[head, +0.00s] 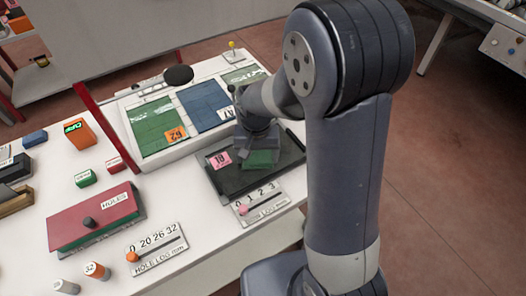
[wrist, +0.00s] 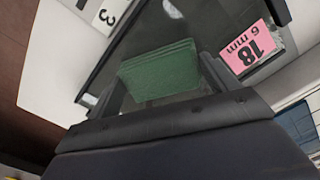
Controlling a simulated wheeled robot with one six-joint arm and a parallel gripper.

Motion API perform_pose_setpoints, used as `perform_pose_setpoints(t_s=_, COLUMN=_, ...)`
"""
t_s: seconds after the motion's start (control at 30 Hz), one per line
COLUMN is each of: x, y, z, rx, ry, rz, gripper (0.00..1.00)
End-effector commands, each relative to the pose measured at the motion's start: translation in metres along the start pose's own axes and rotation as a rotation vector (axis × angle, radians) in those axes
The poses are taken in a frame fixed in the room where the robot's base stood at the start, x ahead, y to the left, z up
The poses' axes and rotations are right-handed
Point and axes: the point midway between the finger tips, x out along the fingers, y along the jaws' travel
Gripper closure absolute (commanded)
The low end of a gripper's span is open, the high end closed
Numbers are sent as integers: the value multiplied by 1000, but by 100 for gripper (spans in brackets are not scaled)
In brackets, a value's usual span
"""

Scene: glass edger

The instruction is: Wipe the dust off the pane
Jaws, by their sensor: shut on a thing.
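My gripper (head: 258,150) is low over a dark, shallow tray (head: 228,192) on the white bench. It is shut on a green, layered pad (wrist: 160,72), which sits between the two fingers in the wrist view; the pad also shows in the head view (head: 262,159). The dark surface in the tray seems to be the pane (wrist: 130,45). A pale smudge (wrist: 172,9) shows near its far edge in the wrist view. A pink label (wrist: 248,46) reading 18, 6 mm lies at the pane's side. I cannot tell whether the pad touches the pane.
A 0-to-3 log scale (head: 262,204) with a pink knob stands in front of the tray. Behind are green (head: 152,122) and blue (head: 203,101) panels in a white rack. A red-lidded box (head: 92,214) and a hole log (head: 158,250) stand left. Small blocks lie far left.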

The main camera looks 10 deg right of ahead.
Motion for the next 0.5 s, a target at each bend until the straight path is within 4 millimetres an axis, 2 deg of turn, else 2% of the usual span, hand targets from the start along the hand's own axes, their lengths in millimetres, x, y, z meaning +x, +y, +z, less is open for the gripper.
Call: perform_pose_setpoints(t_s=0.5, x=1, y=-30, z=20, rx=0, ry=-7, rz=0, gripper=62)
